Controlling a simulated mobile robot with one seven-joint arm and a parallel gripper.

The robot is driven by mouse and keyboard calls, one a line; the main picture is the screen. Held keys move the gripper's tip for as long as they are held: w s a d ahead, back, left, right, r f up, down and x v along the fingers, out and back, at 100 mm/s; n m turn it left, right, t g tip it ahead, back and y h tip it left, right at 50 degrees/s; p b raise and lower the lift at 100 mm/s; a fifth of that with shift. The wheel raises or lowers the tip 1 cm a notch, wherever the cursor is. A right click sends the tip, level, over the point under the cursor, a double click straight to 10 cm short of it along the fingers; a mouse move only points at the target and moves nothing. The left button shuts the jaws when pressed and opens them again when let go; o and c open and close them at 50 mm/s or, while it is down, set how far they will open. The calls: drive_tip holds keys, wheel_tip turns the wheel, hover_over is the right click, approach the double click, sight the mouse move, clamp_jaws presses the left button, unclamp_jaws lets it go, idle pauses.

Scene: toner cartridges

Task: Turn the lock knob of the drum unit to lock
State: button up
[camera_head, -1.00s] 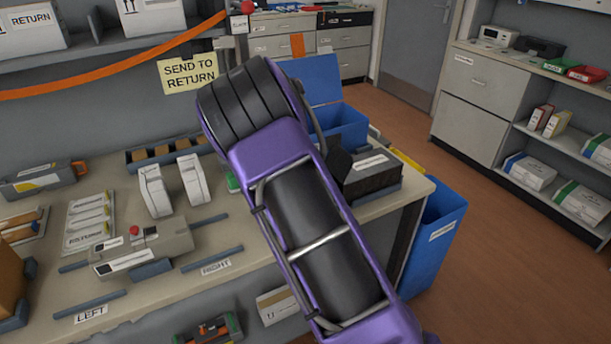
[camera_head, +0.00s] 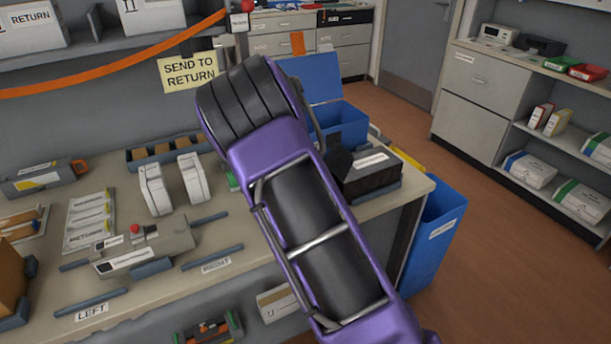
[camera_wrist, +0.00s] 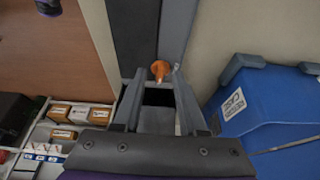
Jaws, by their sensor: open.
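In the head view a grey unit (camera_head: 138,256) sits on the bench between the LEFT and RIGHT labels, with a red knob (camera_head: 134,229) on top. Another grey unit (camera_head: 38,178) at the far left has an orange end. I cannot tell which is the drum unit or how any lock knob is turned. In the wrist view my gripper (camera_wrist: 158,84) is open, its two grey fingers apart. A small orange piece (camera_wrist: 160,70) shows near the fingertips; I cannot tell what it belongs to or whether they touch it. My arm hides the gripper in the head view.
Two white cartridges (camera_head: 155,190) stand on the bench (camera_head: 60,318). A black box (camera_head: 368,172) is at its right end. The floor (camera_head: 490,270) to the right is clear.

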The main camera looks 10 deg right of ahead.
drive_tip(key=p+v, duration=0.1)
drive_tip(key=v, duration=1.6)
drive_tip(key=shift+d+r, duration=0.1)
drive_tip(key=shift+r, duration=0.05)
